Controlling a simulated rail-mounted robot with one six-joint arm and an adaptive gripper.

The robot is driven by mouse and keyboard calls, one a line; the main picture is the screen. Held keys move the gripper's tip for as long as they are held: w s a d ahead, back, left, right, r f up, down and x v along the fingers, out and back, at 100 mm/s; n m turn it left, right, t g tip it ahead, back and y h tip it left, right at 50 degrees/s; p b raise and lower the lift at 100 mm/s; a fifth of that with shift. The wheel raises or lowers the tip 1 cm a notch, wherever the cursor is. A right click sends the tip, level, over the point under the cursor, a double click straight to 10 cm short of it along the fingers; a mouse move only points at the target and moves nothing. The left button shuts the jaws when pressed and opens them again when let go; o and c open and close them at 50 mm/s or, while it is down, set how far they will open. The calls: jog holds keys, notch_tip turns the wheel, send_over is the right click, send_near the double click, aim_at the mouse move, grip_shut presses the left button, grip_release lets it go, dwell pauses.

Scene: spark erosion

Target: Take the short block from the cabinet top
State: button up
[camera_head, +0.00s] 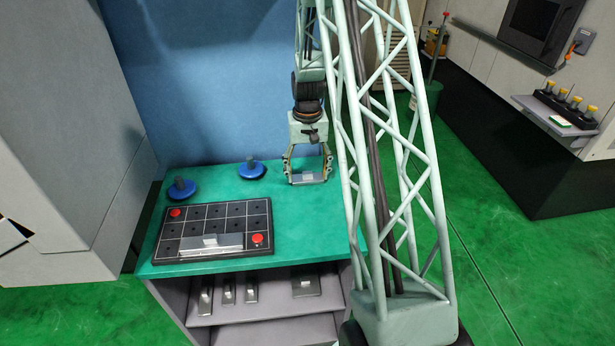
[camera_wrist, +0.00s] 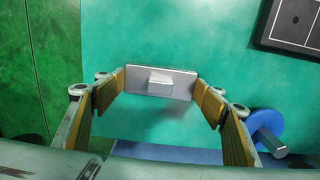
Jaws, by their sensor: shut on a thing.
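The short block (camera_wrist: 160,82) is a grey metal plate with a small raised boss in its middle. In the wrist view it spans between the two fingertips of my gripper (camera_wrist: 160,86), which is shut on its ends. In the head view my gripper (camera_head: 307,172) is over the right part of the green cabinet top (camera_head: 285,215), with the short block (camera_head: 306,179) between its fingers. I cannot tell whether the block touches the top or is a little above it.
A black gridded board (camera_head: 190,226) with two red knobs and a long metal block (camera_head: 212,245) lies at left on the top. Two blue discs with posts (camera_head: 182,188) (camera_head: 252,170) stand behind it. Several metal pieces (camera_head: 228,290) sit on the shelf below. A blue wall (camera_head: 215,80) rises behind.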

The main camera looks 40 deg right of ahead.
aim_at(308, 172)
jog(key=shift+r, duration=0.1)
jog(key=shift+r, duration=1.7)
jog(key=s+a, duration=0.2)
jog(key=s, duration=0.2)
jog(key=s+a+r, duration=0.1)
jog(key=s+a, duration=0.1)
jog(key=s, duration=0.3)
jog(key=s+a, duration=0.3)
jog(key=s, duration=0.2)
jog(key=shift+s+a+r+p, duration=0.1)
jog(key=shift+s+r+p, duration=0.1)
jog(key=shift+p, duration=0.2)
jog(key=shift+w, duration=0.1)
